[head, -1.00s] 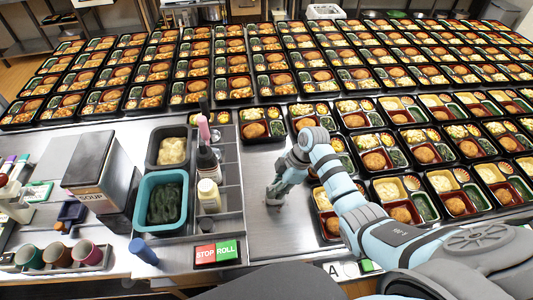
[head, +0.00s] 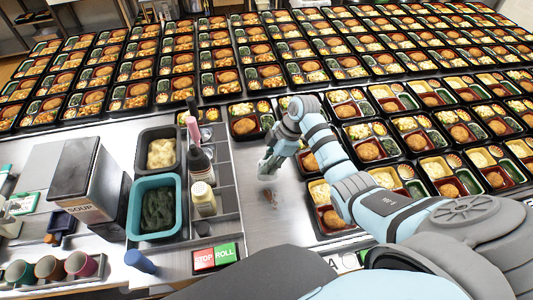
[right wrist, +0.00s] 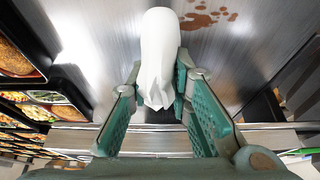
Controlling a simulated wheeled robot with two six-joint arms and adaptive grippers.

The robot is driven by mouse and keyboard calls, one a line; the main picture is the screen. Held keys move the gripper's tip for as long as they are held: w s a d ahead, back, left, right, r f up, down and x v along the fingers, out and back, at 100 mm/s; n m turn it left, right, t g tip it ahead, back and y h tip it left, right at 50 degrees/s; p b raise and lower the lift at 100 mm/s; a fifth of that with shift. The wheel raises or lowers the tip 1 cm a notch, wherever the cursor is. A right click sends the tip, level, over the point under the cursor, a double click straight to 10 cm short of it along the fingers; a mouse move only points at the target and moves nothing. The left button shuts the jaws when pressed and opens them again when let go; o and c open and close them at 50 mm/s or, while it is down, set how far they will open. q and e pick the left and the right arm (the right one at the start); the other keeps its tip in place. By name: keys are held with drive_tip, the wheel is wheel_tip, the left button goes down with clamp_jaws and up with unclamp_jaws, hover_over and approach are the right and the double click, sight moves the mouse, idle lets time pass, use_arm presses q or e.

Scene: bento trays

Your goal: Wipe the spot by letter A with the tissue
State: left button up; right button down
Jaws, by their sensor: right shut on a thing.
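My right gripper (head: 267,174) is above the bare metal strip between the divided condiment tray and the bento boxes. In the right wrist view, the gripper (right wrist: 160,95) is shut on a white crumpled tissue (right wrist: 158,50), which sticks out beyond the fingers. A brown spot of several blotches (head: 269,203) lies on the metal, just nearer to me than the gripper. It also shows in the right wrist view (right wrist: 205,17), beside the tissue and apart from it in the picture. My left gripper is out of view.
Bento boxes (head: 338,217) stand close on the right and in rows behind. The condiment tray (head: 228,205) with bottles, a teal tub (head: 135,205) and a STOP/ROLL sign (head: 214,257) is on the left.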

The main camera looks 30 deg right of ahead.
drive_tip(key=shift+r, duration=0.8)
drive_tip(key=shift+w+r, duration=0.15)
drive_tip(key=shift+r, duration=1.1)
